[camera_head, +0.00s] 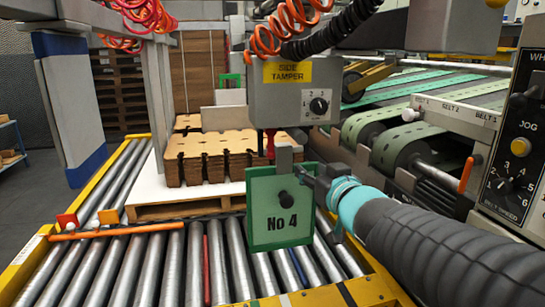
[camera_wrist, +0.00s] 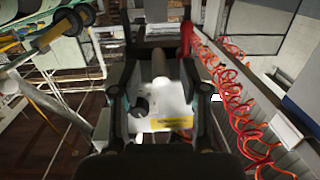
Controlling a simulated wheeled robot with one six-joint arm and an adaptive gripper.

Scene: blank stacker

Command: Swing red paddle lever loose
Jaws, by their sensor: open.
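A red lever (camera_head: 270,143) hangs under the grey side tamper box (camera_head: 292,92), just above the green No 4 plate (camera_head: 281,208). In the wrist view a red part (camera_wrist: 186,40), which looks like this lever, stands upright just beyond the right finger. My gripper (camera_head: 308,176) is at the right edge of the green plate, close below and right of the lever. The wrist view shows my gripper (camera_wrist: 160,68) open, with a pale round post between the fingers in the picture. Whether anything touches is unclear. The lever's lower end is partly hidden.
Stacked brown blanks (camera_head: 210,157) lie on a pallet behind the rollers. Two red-orange flags and an orange bar (camera_head: 115,231) are at the left. Coiled red hoses (camera_wrist: 235,100) hang close on the wrist view's right. A control panel (camera_head: 515,150) stands at the right.

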